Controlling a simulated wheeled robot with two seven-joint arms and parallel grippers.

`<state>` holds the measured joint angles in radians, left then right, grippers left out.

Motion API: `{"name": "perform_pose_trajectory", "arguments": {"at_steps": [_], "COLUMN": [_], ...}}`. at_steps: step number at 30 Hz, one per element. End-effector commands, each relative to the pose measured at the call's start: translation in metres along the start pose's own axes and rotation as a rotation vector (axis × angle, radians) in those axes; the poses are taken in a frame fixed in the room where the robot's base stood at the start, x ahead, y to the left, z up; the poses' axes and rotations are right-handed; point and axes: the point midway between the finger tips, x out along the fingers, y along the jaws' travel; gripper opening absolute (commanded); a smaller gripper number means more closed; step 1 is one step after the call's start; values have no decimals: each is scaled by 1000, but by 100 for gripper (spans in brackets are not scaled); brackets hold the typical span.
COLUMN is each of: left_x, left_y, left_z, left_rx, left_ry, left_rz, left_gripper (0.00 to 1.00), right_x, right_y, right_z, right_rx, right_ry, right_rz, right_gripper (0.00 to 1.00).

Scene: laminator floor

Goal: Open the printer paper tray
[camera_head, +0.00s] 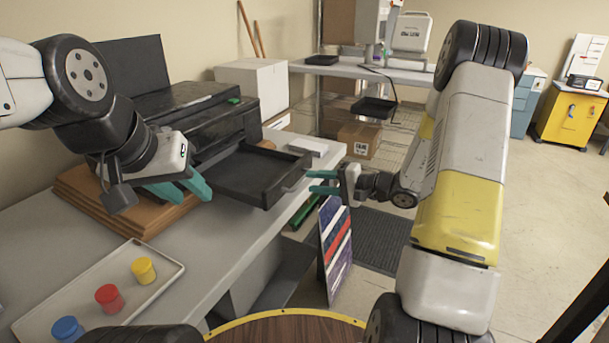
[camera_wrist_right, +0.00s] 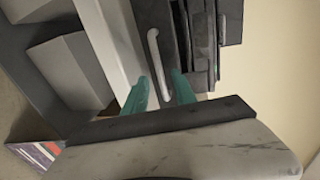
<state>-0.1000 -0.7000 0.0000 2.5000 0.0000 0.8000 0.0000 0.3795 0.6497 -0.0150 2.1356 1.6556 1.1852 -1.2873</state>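The black printer (camera_head: 200,115) stands on the grey table, and its paper tray (camera_head: 250,172) sticks out from its front. The tray looks empty. My right gripper (camera_head: 316,182) is open just in front of the tray's front edge, its teal fingers pointing at it. In the right wrist view, a pale bar handle (camera_wrist_right: 154,50) on a dark panel runs down to between the two open fingers (camera_wrist_right: 160,88); I cannot tell whether they touch it. My left gripper (camera_head: 184,188) is open and empty, beside the printer over the table's left part.
A white tray (camera_head: 45,322) with blue, red and yellow pots lies at the table's near left. Brown boards (camera_head: 75,187) lie under my left arm. A striped panel (camera_head: 335,245) stands below the table's right edge. A cardboard box (camera_head: 360,138) is on the floor behind.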

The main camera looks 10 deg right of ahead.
Motion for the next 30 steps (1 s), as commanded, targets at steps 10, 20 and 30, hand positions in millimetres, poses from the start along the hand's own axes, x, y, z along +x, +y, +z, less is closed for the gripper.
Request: {"name": "perform_pose_trajectory", "arguments": {"at_steps": [10,20,30], "left_x": [0,0,0], "left_y": [0,0,0], "left_z": [0,0,0], "left_rx": [0,0,0], "left_ry": [0,0,0], "left_rz": [0,0,0], "left_gripper": [36,36,36], "right_x": [-50,-54,-53], "right_y": [0,0,-59], "right_z": [-1,0,75], "right_rx": [-1,-1,-89], "right_ry": [2,0,-220], "right_rz": [0,0,143], "right_gripper": [33,33,33]}}
